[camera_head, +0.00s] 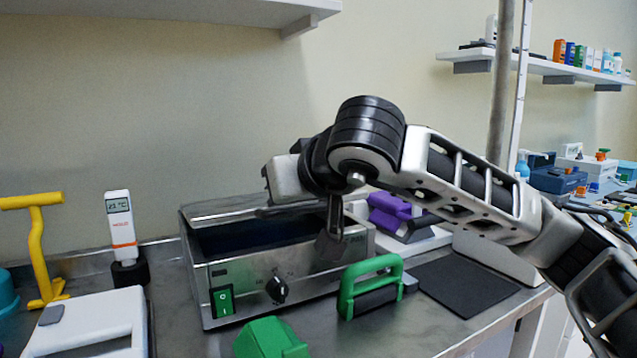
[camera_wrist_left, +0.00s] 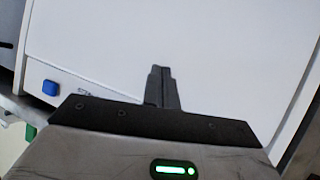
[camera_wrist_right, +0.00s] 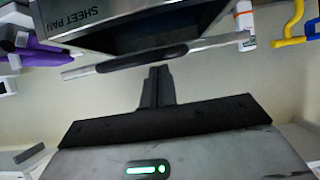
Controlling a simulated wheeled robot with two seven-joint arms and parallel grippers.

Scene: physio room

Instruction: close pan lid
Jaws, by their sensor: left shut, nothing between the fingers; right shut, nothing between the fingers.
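The pan is a silver metal box (camera_head: 235,294) with a dark opening, a black knob and a green switch, standing on the counter in the head view. Its lid appears raised, with a metal edge along the back of the opening; how far it is open is hard to tell. In the right wrist view the box reads "SHEET PAN" (camera_wrist_right: 70,20), and a metal bar with a dark grip (camera_wrist_right: 143,57) crosses just beyond my fingertips. My right gripper (camera_head: 328,255) is shut and empty, pointing down at the box's right part. My left gripper (camera_wrist_left: 161,72) is shut and empty before a white surface.
A green handle (camera_head: 372,285) and a green block (camera_head: 270,340) stand in front of the box. A white thermometer (camera_head: 120,225), a yellow T-shaped tool (camera_head: 38,245) and a white device (camera_head: 95,330) are at left. A purple object (camera_head: 392,212) and dark mat (camera_head: 462,288) lie right.

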